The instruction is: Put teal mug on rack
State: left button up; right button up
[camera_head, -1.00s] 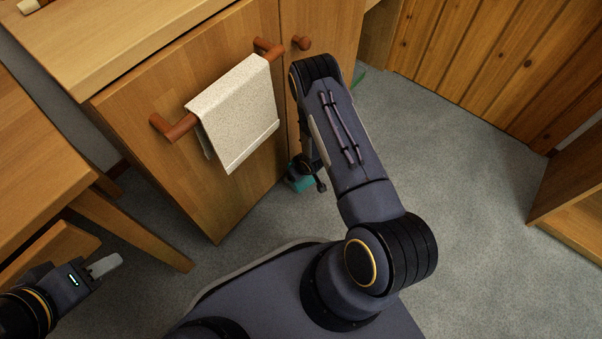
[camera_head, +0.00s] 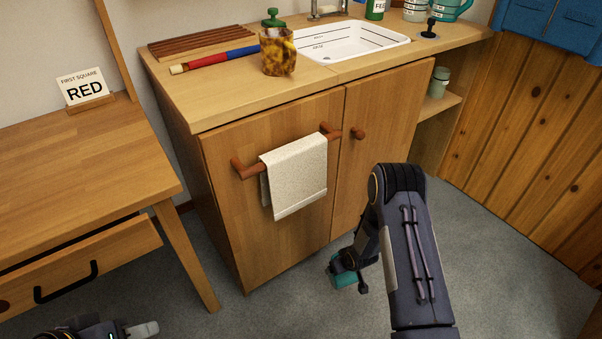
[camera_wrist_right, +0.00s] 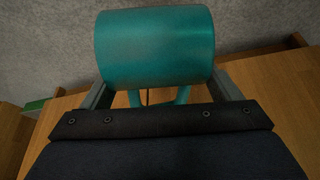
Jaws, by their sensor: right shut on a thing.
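A teal mug (camera_head: 344,280) hangs low in front of the cabinet, held by my right gripper (camera_head: 349,268). In the right wrist view the mug (camera_wrist_right: 155,48) lies sideways across the view, with its handle side toward my gripper (camera_wrist_right: 155,97), which is shut on it. A brown slatted wooden rack (camera_head: 203,41) lies flat at the back left of the counter, far above the mug. My left gripper (camera_head: 143,330) is at the bottom left edge, mostly cut off; its jaws cannot be judged.
The counter (camera_head: 225,99) holds a red and blue rod (camera_head: 224,57), an amber mottled mug (camera_head: 278,52), a green-topped thing behind it, and a white sink tray (camera_head: 350,41). A towel (camera_head: 297,178) hangs on the cabinet's bar. A desk (camera_head: 75,155) with an open drawer stands left.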

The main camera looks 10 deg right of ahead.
jog(key=s+a+r+p, duration=0.1)
jog(key=s+r+p, duration=0.1)
jog(key=r+p, duration=1)
jog(key=s+a+r+m+p, duration=0.1)
jog(key=r+p, duration=1.1)
jog(key=r, duration=1.6)
jog(key=s+a+r+m+p, duration=0.1)
jog(key=s+a+r+p, duration=0.2)
jog(key=r+p, duration=0.9)
notch_tip(320, 180, up, 9)
jog(key=shift+s+a+f+h, duration=0.1)
jog(key=shift+s+a+h, duration=0.05)
jog(key=shift+s+h, duration=0.25)
jog(key=shift+p, duration=0.3)
